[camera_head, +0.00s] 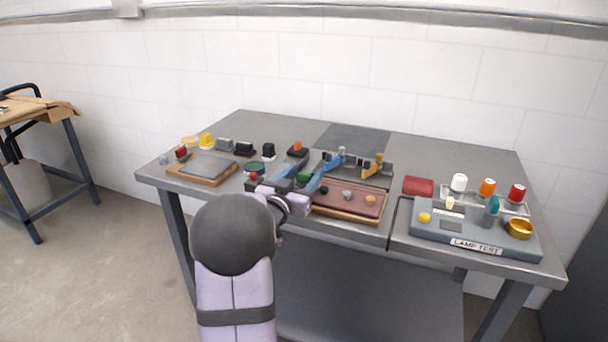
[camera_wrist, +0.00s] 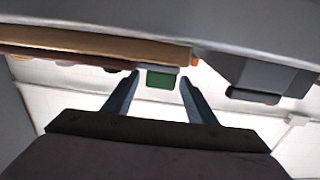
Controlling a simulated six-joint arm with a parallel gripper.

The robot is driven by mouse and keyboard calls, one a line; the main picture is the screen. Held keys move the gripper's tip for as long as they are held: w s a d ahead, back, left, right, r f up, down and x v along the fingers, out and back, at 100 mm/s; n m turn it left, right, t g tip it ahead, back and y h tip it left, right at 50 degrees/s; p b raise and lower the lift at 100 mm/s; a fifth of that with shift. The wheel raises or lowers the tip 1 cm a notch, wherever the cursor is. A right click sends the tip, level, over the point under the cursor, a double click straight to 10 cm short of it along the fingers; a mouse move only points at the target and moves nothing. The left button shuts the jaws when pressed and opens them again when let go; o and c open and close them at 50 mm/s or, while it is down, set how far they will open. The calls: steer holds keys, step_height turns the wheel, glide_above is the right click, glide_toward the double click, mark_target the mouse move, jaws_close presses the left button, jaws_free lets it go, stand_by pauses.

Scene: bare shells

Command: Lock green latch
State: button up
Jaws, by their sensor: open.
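The green latch shows in the wrist view as a small green block (camera_wrist: 160,80) under a grey edge, between my two fingertips. In the head view a small green part (camera_head: 303,178) shows between my blue fingers, at the left end of the brown board (camera_head: 348,212); the rest of it is hidden by my gripper and arm. In the wrist view my gripper (camera_wrist: 159,77) has a finger on each side of the green block, with gaps visible. Contact cannot be told.
A lamp test box (camera_head: 473,230) with a brass cup (camera_head: 520,229) stands at the right, near a red block (camera_head: 418,186). A wooden-edged plate (camera_head: 203,168) and several small coloured parts lie at the left. A dark mat (camera_head: 352,138) at the back is clear.

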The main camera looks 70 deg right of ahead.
steer(key=shift+a, duration=3.55)
steer(key=shift+w, duration=0.15)
steer(key=w+a+n+t+y+p, duration=0.85)
steer(key=w+a, duration=0.85)
steer(key=w, duration=0.3)
steer(key=w+a+f+n+y+p, duration=0.15)
steer(key=a+n+y+p, duration=0.35)
steer(key=a, duration=1.2)
steer(key=s+a+r+n+g+y+p, duration=0.1)
steer(key=s+a+g+p, duration=0.3)
steer(key=s+a, duration=0.4)
steer(key=s+a+r+n+g+y+p, duration=0.2)
steer(key=s+a+n+g+y+p, duration=0.1)
steer(key=s+a, duration=0.6)
steer(key=g+p, duration=0.1)
steer(key=p, duration=0.1)
steer(key=shift+s+a+n+p, duration=0.3)
steer(key=shift+n, duration=0.05)
